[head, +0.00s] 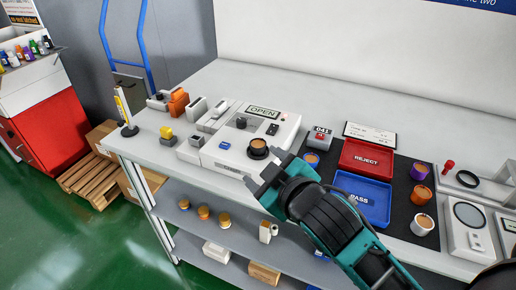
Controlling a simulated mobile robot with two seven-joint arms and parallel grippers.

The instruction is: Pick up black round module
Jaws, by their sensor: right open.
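A black round module (258,148) with a brownish top sits on the front right of a white machine (226,160) with an "OPEN" display. My right gripper (265,172) is open and empty. In the picture its fingers are just below the module; I cannot tell the exact gap or height. Other round modules stand to the right: one (311,161) near the trays, one (420,171) and a larger one (423,225) at the dark mat's right side. My left gripper is not in view.
A red REJECT tray (366,142) and a blue PASS tray (348,209) lie on a dark mat. A red-button box (320,138) stands beside them. A lens stand (468,215) is at the right. Small boxes and an orange block (178,103) fill the bench's left end.

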